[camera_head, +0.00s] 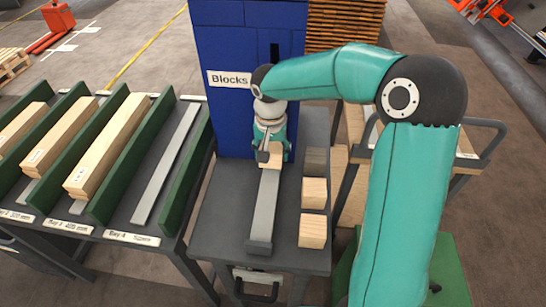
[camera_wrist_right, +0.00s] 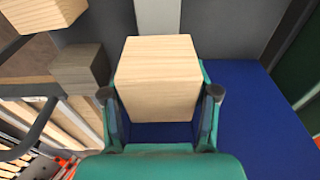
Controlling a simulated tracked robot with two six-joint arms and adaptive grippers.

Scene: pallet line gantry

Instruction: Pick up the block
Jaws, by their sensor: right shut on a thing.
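A light wooden block (camera_wrist_right: 157,80) sits between the fingers of my right gripper (camera_wrist_right: 160,100) in the right wrist view. The fingers are shut on its two sides. In the head view the right gripper (camera_head: 271,152) is at the blue dispenser front, and the block (camera_head: 270,157) shows at the top end of a grey rail (camera_head: 263,208). I cannot tell whether the block still touches the rail. My left gripper is not in view.
Two more wooden blocks (camera_head: 313,230) and a darker block (camera_head: 315,161) stand in a row right of the rail on the dark table (camera_head: 220,225). A blue cabinet (camera_head: 225,110) labelled Blocks rises behind. Green-walled bays (camera_head: 185,180) with planks are at left; a cart (camera_head: 483,155) is at right.

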